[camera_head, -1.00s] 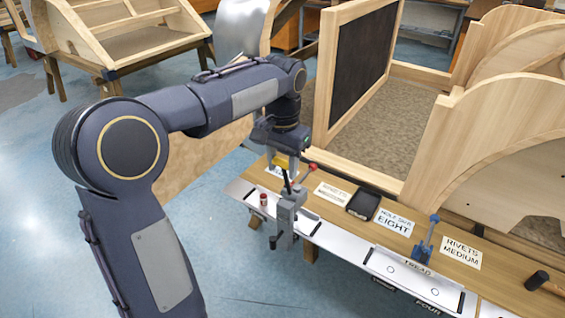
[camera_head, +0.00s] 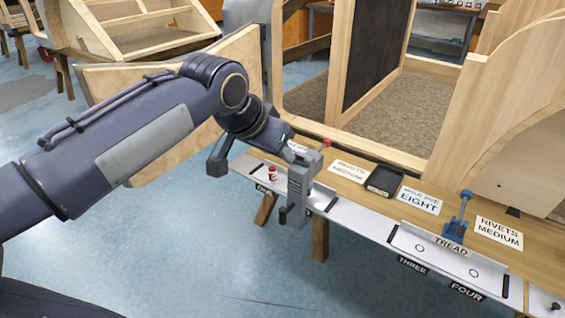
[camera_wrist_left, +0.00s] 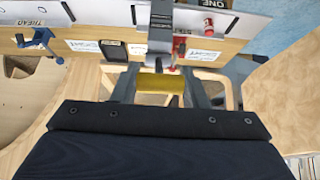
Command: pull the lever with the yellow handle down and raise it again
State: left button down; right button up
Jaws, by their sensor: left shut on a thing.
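The grey lever tool (camera_head: 298,190) is fixed at the front edge of the bench. It also shows at the top of the left wrist view (camera_wrist_left: 160,30). Its yellow handle (camera_wrist_left: 161,88) lies crosswise between the fingers of my left gripper (camera_wrist_left: 161,95), which is shut on it. In the head view my left gripper (camera_head: 296,153) is beside the top of the tool, and the yellow handle is hidden there. My right gripper is not in view.
A red knob (camera_head: 326,143) and a small red-topped can (camera_head: 272,173) are close to the tool. A black tray (camera_head: 384,181), label cards and a blue tool (camera_head: 457,218) stand to the right along the bench. A wooden frame (camera_head: 335,75) rises behind.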

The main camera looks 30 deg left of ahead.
pick_arm(q)
jog(key=s+f+t+b, duration=0.3)
jog(key=f+t+b, duration=0.2)
jog(key=b, duration=0.9)
jog(key=shift+f, duration=1.55)
jog(key=shift+s+a, duration=0.1)
jog(key=c, duration=0.8)
grip_release()
jog(key=shift+c, duration=0.2)
jog(key=shift+r, duration=0.1)
